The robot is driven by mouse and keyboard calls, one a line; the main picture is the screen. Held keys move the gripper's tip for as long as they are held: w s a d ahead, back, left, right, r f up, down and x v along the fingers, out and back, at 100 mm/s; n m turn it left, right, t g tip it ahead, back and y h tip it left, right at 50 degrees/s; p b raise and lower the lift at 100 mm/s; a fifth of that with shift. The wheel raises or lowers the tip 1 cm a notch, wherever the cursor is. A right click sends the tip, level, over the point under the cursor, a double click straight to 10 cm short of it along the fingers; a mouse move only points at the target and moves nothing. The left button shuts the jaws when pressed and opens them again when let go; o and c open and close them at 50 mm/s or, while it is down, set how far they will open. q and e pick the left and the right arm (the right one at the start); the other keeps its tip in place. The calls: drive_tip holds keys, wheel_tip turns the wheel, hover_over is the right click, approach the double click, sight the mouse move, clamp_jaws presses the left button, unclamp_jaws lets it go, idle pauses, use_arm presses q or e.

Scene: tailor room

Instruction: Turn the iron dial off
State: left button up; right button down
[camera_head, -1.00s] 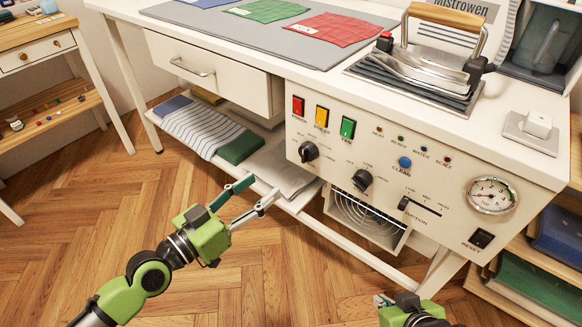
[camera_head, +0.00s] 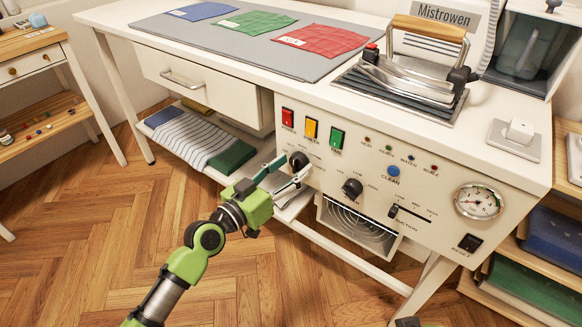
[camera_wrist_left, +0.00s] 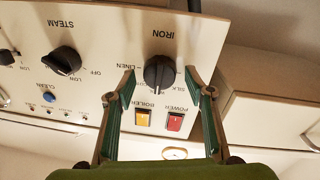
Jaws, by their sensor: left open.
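The iron dial (camera_head: 298,160) is a black knob on the white front panel, left of the steam dial (camera_head: 352,188). In the left wrist view, where the panel shows upside down, the iron dial (camera_wrist_left: 159,74) stands under its IRON label, its pointer line near upright in the picture. My left gripper (camera_head: 297,166) is open, its fingers reaching to the iron dial. In the wrist view the fingertips (camera_wrist_left: 160,74) lie on either side of the dial with gaps; contact does not show. Only a dark sliver of my right gripper shows at the bottom edge; its fingers are hidden.
Red power switch (camera_head: 287,118), yellow boiler switch (camera_head: 310,130) and green fan switch (camera_head: 336,139) sit above the dial. A drawer (camera_head: 190,85) and a shelf with folded cloth (camera_head: 190,138) are to the left. The iron (camera_head: 405,78) rests on top.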

use_arm(q)
drive_tip(key=shift+w+d, duration=0.1)
drive_tip(key=c, duration=1.1)
